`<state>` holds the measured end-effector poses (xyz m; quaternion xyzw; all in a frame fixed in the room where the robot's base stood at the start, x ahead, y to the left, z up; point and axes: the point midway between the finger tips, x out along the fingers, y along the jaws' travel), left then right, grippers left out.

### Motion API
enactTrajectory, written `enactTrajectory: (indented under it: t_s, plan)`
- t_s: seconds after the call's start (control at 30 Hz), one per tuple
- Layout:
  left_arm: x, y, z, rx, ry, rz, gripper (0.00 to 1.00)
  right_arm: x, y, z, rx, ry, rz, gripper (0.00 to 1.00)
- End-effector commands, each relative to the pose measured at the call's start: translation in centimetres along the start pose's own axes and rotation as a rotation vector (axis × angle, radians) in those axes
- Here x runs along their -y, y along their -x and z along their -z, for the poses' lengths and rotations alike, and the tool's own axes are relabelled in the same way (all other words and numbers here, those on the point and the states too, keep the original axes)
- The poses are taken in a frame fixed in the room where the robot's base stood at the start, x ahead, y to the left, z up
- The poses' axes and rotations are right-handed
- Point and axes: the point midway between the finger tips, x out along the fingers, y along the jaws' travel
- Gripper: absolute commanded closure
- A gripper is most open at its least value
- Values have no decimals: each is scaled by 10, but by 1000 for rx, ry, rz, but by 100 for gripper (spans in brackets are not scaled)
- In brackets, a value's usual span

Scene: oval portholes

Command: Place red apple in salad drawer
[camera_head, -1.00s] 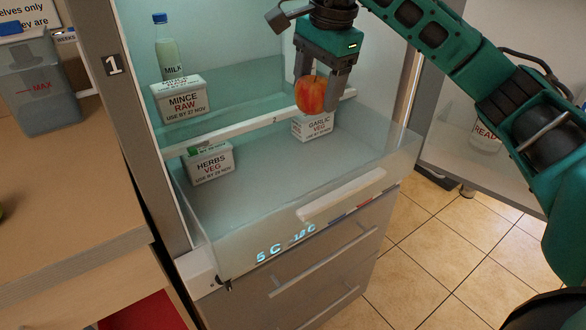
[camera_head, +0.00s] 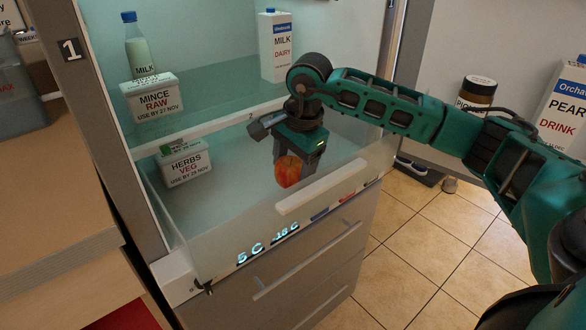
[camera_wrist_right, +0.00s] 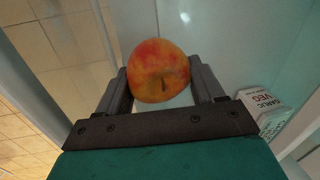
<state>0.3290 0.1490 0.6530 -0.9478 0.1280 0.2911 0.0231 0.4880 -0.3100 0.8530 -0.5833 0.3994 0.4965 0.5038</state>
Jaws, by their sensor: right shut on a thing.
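The red apple (camera_head: 288,171), with some yellow on it, is held between the fingers of my right gripper (camera_head: 297,170). It also shows between the two fingers in the right wrist view (camera_wrist_right: 160,70). The salad drawer (camera_head: 222,228) is the pulled-out clear drawer at the bottom of the fridge, with a pale handle (camera_head: 322,187) on its front. The gripper points down into the drawer near its front, just behind the handle. Whether the apple touches the drawer floor I cannot tell. My left gripper is not in view.
A herbs box (camera_head: 185,163) stands in the drawer's left part. The drawer's front left floor looks clear.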

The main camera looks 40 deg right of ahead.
Motion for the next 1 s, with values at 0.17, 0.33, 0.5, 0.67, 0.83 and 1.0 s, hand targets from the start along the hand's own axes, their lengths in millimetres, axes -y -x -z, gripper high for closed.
enactTrajectory:
  t_s: [0.17,0.33,0.5,0.67,0.83,1.0]
  plan:
    - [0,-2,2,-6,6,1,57,0,-5,0,0,0,3,67]
    - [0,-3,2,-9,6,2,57,-1,-7,0,0,0,2,67]
    - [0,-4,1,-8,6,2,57,-1,-8,0,0,0,1,24]
    - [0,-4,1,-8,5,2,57,-1,-8,0,0,0,1,9]
    - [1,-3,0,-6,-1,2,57,-1,-8,0,0,0,1,7]
    - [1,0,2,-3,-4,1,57,0,-2,0,0,0,1,7]
